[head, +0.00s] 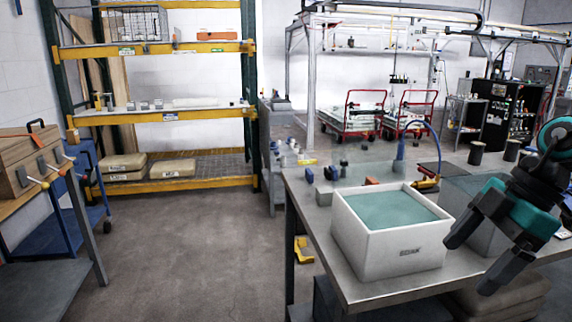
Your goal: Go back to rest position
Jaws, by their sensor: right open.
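My right gripper (474,257) comes in from the right edge, dark with teal parts. Its two fingers point down and to the left and are spread apart, with nothing seen between them. It is just right of a white box (392,255) with a teal top surface, which stands on the grey table (352,288). I cannot tell how high above the table the fingers are. My left gripper is not in the head view.
Small parts, among them a blue one (309,175), lie along the table's far side. A yellow-shelved rack (160,116) stands at the back left. A wooden box (30,163) sits at the left edge. The floor (190,260) between is clear.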

